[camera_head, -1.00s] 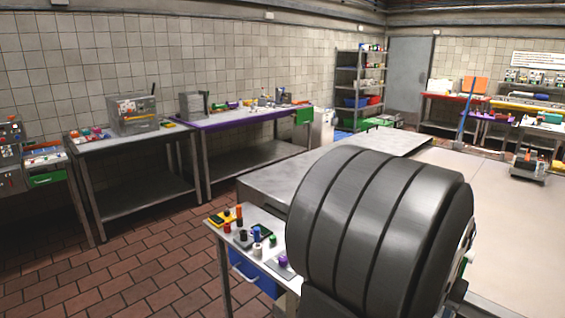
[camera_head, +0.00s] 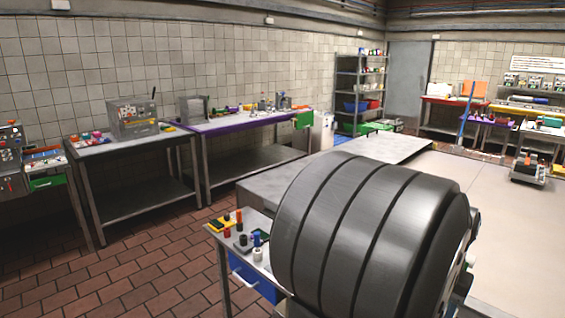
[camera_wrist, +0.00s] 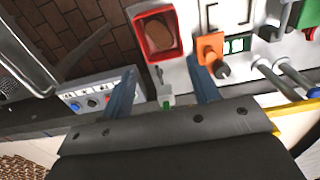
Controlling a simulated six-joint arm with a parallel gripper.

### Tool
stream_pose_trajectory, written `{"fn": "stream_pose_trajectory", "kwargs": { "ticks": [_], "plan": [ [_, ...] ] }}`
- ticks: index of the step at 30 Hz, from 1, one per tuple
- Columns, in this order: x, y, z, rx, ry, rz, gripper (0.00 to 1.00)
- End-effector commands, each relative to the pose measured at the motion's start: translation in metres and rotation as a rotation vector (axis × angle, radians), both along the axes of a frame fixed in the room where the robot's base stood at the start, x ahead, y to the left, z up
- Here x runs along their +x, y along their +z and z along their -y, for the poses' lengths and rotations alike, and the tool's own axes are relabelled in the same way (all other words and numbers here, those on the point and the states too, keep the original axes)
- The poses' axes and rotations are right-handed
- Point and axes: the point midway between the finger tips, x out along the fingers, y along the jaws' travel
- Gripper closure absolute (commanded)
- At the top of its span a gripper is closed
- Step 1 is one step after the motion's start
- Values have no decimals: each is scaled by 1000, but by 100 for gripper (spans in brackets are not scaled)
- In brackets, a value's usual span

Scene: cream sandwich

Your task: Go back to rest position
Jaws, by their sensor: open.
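My gripper (camera_wrist: 162,92) shows in the wrist view, with its two blue-grey fingers apart and no object seen held between them. Beyond the fingertips are a red square frame (camera_wrist: 158,34) and an orange piece with a dark knob (camera_wrist: 212,50), both on a pale surface. A small green item (camera_wrist: 168,102) shows between the fingers. In the head view a large dark ribbed part of my own arm fills the lower middle and hides what lies behind it. My fingers do not show there.
A small table with coloured pieces (camera_head: 236,222) stands close to my arm at the lower left. Workbenches (camera_head: 130,143) line the left wall. A metal shelf (camera_head: 360,90) stands at the back. A wide pale surface (camera_head: 500,215) at the right is mostly clear.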

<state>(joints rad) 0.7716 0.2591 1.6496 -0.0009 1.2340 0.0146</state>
Motion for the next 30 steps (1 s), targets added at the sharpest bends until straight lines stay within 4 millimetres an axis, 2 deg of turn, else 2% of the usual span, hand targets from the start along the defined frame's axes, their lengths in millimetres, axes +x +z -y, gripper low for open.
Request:
{"fn": "stream_pose_trajectory", "kwargs": {
  "ticks": [3, 13, 23, 30],
  "plan": [
    [-1, -26, 0, 4, 0, -4, 44],
    [-1, -92, -1, 4, 0, -4, 44],
    [0, -21, 0, -4, 0, 4, 44],
    [49, -24, -20, -1, 168, 0, 44]
  ]
}}
